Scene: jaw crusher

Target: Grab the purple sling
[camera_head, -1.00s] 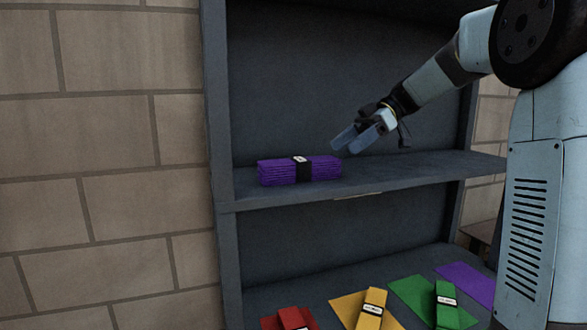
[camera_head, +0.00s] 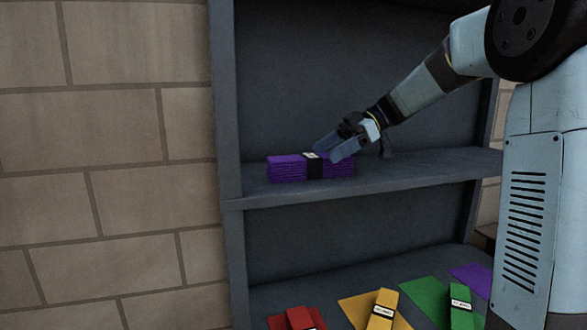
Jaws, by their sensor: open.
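The purple sling (camera_head: 287,168) is a folded bundle with a black band and a white label around its middle. It lies on the upper shelf (camera_head: 420,172) of a dark cabinet, near the left side. My gripper (camera_head: 330,148) comes in from the upper right, with its fingers apart and pointing down to the left. The fingertips overlap the right part of the sling in the picture, close to the label. I cannot tell whether they touch it. The right part of the sling is partly hidden by the fingers.
A purple mat (camera_head: 474,277) there is bare where visible. The cabinet's left post (camera_head: 226,120) stands beside a block wall (camera_head: 110,130).

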